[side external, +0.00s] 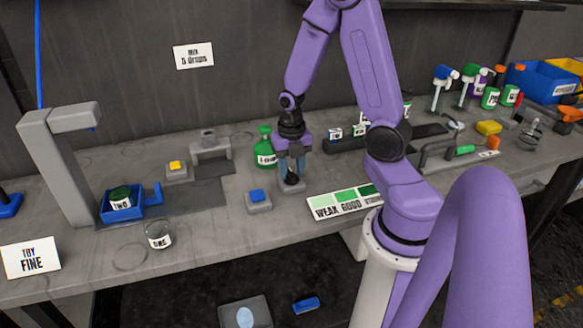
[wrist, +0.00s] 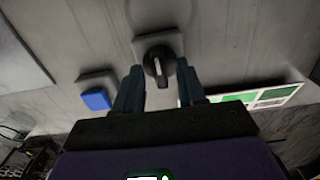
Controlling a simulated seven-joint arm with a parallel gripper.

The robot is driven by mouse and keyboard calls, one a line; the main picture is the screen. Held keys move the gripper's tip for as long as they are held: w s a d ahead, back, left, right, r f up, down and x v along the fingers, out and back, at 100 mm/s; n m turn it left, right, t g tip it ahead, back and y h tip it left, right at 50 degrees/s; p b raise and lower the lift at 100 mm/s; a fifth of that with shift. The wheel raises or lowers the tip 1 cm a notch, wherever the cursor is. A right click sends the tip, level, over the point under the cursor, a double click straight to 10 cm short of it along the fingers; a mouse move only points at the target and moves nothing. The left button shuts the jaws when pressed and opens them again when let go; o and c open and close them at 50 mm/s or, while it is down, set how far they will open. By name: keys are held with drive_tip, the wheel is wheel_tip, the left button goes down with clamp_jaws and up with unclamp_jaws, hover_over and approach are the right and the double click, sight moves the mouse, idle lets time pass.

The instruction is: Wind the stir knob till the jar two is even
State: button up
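The stir knob (wrist: 158,63) is a round black knob with a pale pointer line, on a grey base (wrist: 148,40). In the side view the knob (side external: 292,180) sits right below my gripper (side external: 291,160). In the wrist view my gripper (wrist: 160,78) is open, with one finger on each side of the knob and small gaps visible. I cannot tell whether the fingers reach down to its height. Jar two (side external: 121,197) holds dark green contents and stands in a blue holder (side external: 153,196) under the grey post at the left. Whether its contents are even is too small to tell.
A blue button (side external: 258,195) stands just left of the knob, and a weak-good-strong colour card (side external: 340,203) lies to its right. A green bottle (side external: 265,150) is behind. Jar one (side external: 159,235), nearly clear, stands near the front edge. A yellow button (side external: 176,167) is farther left.

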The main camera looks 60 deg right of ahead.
clamp_jaws()
